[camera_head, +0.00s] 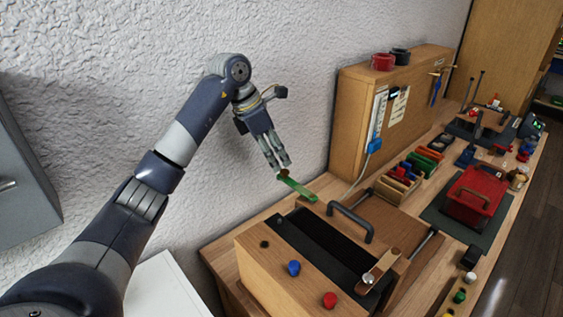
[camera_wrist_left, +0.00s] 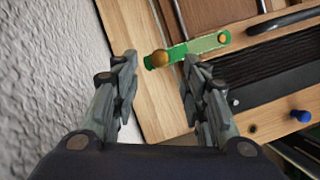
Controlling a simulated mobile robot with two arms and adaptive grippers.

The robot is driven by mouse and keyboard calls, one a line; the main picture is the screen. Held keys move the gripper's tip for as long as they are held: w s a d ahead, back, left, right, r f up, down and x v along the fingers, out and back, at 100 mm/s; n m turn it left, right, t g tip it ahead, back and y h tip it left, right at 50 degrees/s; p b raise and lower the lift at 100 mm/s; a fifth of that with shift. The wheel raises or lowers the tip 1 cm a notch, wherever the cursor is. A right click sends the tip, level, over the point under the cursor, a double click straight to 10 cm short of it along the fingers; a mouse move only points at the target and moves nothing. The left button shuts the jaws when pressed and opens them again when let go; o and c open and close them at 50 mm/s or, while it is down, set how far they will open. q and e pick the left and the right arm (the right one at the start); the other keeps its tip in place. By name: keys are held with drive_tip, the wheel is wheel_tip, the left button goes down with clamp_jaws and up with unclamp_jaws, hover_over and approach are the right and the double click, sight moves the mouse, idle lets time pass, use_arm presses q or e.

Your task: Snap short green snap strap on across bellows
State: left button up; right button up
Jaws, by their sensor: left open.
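The short green strap (camera_head: 299,188) is at the far left end of the wooden bellows box (camera_head: 262,270). In the left wrist view the strap (camera_wrist_left: 200,46) has a brass knob (camera_wrist_left: 160,59) at one end and a small round stud at the other. The black pleated bellows (camera_head: 325,245) runs along the box top; it also shows in the left wrist view (camera_wrist_left: 275,68). My left gripper (camera_head: 283,168) is open just above the strap's knob end, with the knob between and just beyond its fingertips. I cannot tell whether they touch. My right gripper is not in view.
A black handle (camera_head: 351,222), a blue knob (camera_head: 294,267) and a red knob (camera_head: 330,300) stand up nearby. The white wall (camera_head: 330,50) is close behind my left arm.

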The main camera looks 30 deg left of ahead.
sight(284, 171)
use_arm(q)
drive_tip(key=shift+p+x, duration=0.4)
drive_tip(key=shift+x, duration=1.95)
drive_tip(key=shift+r, duration=0.1)
clamp_jaws()
